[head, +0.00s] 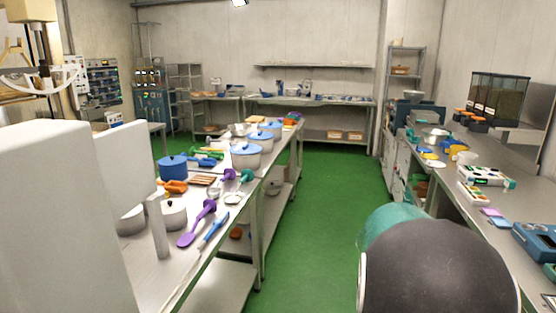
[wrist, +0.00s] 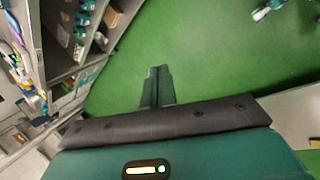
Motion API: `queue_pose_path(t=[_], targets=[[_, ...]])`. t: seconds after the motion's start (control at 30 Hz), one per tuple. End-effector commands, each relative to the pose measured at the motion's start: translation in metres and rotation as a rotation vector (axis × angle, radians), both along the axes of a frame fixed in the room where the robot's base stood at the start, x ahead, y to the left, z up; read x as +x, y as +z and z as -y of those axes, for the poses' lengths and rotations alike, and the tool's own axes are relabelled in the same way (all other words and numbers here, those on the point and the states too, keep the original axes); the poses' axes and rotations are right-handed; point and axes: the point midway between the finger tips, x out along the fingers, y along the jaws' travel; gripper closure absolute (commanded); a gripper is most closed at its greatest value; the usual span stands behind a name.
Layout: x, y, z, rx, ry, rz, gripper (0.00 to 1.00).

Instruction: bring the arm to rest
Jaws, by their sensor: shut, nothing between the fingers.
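My gripper (wrist: 159,72) shows in the wrist view, pointing over bare green floor. Its two dark fingers are together with nothing between them. In the head view, a dark rounded part of my arm with a teal section fills the lower right, and the fingers cannot be seen there. My arm is over the aisle, apart from both workbenches in the head view.
A left workbench (head: 174,262) carries a blue pot (head: 172,168), lidded pots and a purple spoon (head: 196,226). A right counter (head: 478,210) holds trays and boxes. The green floor (head: 310,200) between them is clear. Back shelves stand at the far wall.

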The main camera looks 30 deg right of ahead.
Motion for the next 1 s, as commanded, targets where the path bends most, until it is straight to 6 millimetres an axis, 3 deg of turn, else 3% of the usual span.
queue_pose_path(t=[0.1, 0.27, 0.47, 0.6, 0.7, 0.8, 1.0], targets=[[0.020, 0.030, -0.064, 0.052, -0.030, 0.132, 1.00], [0.028, 0.061, -0.147, 0.146, -0.073, 0.279, 1.00], [0.015, 0.092, -0.248, 0.288, -0.113, 0.419, 1.00], [-0.008, 0.105, -0.312, 0.397, -0.139, 0.490, 1.00], [-0.027, 0.110, -0.348, 0.466, -0.156, 0.520, 1.00], [-0.041, 0.112, -0.371, 0.516, -0.169, 0.537, 1.00], [-0.051, 0.112, -0.385, 0.547, -0.182, 0.545, 1.00]])
